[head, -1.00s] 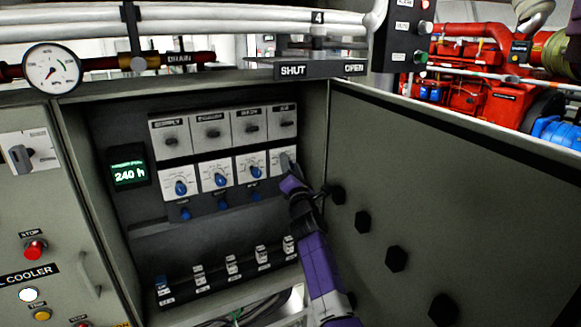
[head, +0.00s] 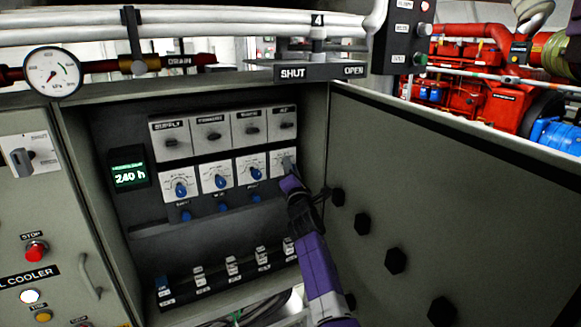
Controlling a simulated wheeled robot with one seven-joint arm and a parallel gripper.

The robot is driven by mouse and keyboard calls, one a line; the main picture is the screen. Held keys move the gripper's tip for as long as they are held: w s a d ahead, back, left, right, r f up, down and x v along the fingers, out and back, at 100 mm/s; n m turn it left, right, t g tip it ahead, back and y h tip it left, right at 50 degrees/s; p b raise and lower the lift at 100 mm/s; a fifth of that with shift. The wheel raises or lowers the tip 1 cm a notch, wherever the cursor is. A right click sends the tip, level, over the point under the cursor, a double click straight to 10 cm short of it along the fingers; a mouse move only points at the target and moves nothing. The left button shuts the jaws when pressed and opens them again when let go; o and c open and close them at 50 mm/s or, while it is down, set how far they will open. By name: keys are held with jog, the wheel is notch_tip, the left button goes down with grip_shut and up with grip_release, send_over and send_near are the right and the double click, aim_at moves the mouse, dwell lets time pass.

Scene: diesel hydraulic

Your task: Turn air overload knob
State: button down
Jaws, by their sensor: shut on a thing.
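An open grey cabinet holds a row of white plates with blue knobs. Three blue knobs show plainly: the left one (head: 181,190), the second (head: 221,181) and the third (head: 256,174). The rightmost plate (head: 276,161) is in the same row, above it a plate labelled "AIR" or similar, too small to read surely. My purple arm reaches in from the lower right. My gripper (head: 288,166) is at the rightmost plate, shut on its knob, which the gripper hides. The knob's angle cannot be seen.
The cabinet door (head: 450,190) stands open on the right, with several black knobs close to my arm. Dark switches (head: 212,135) sit above the blue knobs. Small breakers (head: 232,265) line the cabinet bottom. An hour display (head: 129,174) is at left.

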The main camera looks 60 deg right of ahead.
jog(key=m+p, duration=0.1)
jog(key=m, duration=0.1)
jog(key=m+g+p, duration=0.1)
jog(key=shift+r+m+g, duration=0.15)
jog(key=shift+m+g, duration=0.15)
jog(key=shift+m, duration=0.1)
jog(key=m+g+y+p, duration=0.1)
jog(key=m+p, duration=0.2)
jog(key=shift+m+p, duration=0.3)
jog(key=m+y+p, duration=0.1)
jog(key=m+p, duration=0.2)
jog(key=p, duration=0.1)
jog(key=shift+g+y, duration=0.3)
jog(key=m+y+p, duration=0.1)
jog(key=m+p, duration=0.2)
jog(key=p, duration=0.1)
jog(key=shift+f+m+y+p, duration=0.2)
jog(key=shift+m+y+p, duration=0.15)
jog(key=shift+m+y, duration=0.05)
jog(key=m, duration=0.1)
jog(key=m+y+p, duration=0.1)
jog(key=shift+f+m+y, duration=0.2)
jog(key=shift+m+y, duration=0.1)
jog(key=shift+a+f+m+t+y, duration=0.1)
jog(key=shift+m+t+y, duration=0.3)
jog(key=shift+m+y, duration=0.5)
jog(key=shift+m, duration=0.4)
